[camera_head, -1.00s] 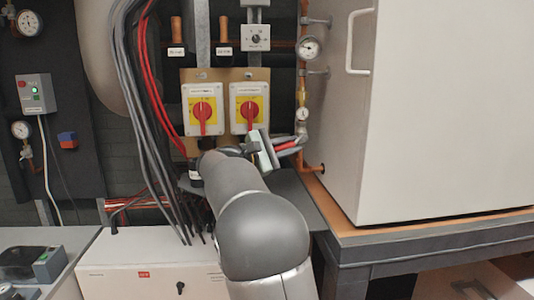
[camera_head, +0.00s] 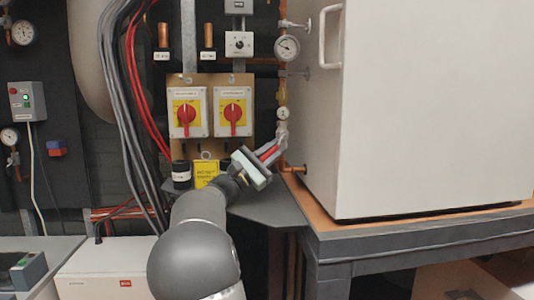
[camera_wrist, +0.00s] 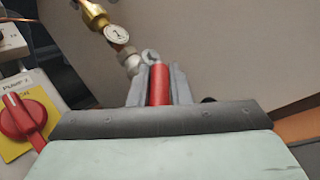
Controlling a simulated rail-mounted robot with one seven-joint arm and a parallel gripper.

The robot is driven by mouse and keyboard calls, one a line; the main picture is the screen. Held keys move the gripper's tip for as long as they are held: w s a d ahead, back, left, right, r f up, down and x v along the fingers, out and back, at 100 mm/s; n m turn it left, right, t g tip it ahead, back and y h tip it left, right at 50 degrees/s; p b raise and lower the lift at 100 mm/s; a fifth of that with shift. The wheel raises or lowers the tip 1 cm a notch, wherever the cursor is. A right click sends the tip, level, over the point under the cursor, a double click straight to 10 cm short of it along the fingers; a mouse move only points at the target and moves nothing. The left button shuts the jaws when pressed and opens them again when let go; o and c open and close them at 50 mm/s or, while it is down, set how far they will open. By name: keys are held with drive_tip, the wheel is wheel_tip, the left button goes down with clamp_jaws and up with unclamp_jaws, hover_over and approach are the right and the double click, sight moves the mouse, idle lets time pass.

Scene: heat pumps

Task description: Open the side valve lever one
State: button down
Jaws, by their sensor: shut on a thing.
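The side valve lever has a red handle (camera_wrist: 160,85), which shows in the wrist view between my two grey fingers. My gripper (camera_wrist: 160,88) is shut on this red lever, with one finger along each side. In the head view the red lever (camera_head: 269,153) is partly hidden by my gripper (camera_head: 272,152). The lever's pivot end meets the metal valve fitting (camera_wrist: 131,62) just beyond my fingertips. The fitting sits on the copper pipe beside the white cabinet, below a small round gauge (camera_wrist: 117,34).
Two red rotary switches on yellow plates, left (camera_head: 186,113) and right (camera_head: 233,112), are left of the pipe. The white cabinet (camera_head: 430,110) stands close on the right, on a wooden-edged bench (camera_head: 420,224). Cables (camera_head: 133,110) hang on the left.

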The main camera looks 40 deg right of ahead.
drive_tip(key=shift+s+d+f, duration=0.1)
drive_tip(key=shift+d+f, duration=0.05)
drive_tip(key=shift+f, duration=0.15)
drive_tip(key=c, duration=1.4)
unclamp_jaws()
drive_tip(key=shift+s, duration=0.1)
drive_tip(key=shift+r, duration=0.15)
drive_tip(key=b+v, duration=0.1)
drive_tip(key=v, duration=0.3)
drive_tip(key=shift+f, duration=0.2)
drive_tip(key=w+a, duration=0.1)
drive_tip(key=a, duration=0.3)
drive_tip(key=w+a+b, duration=0.1)
drive_tip(key=a, duration=0.3)
drive_tip(key=w+a, duration=0.1)
drive_tip(key=a, duration=0.3)
drive_tip(key=shift+w+a, duration=0.25)
drive_tip(key=shift+w, duration=0.05)
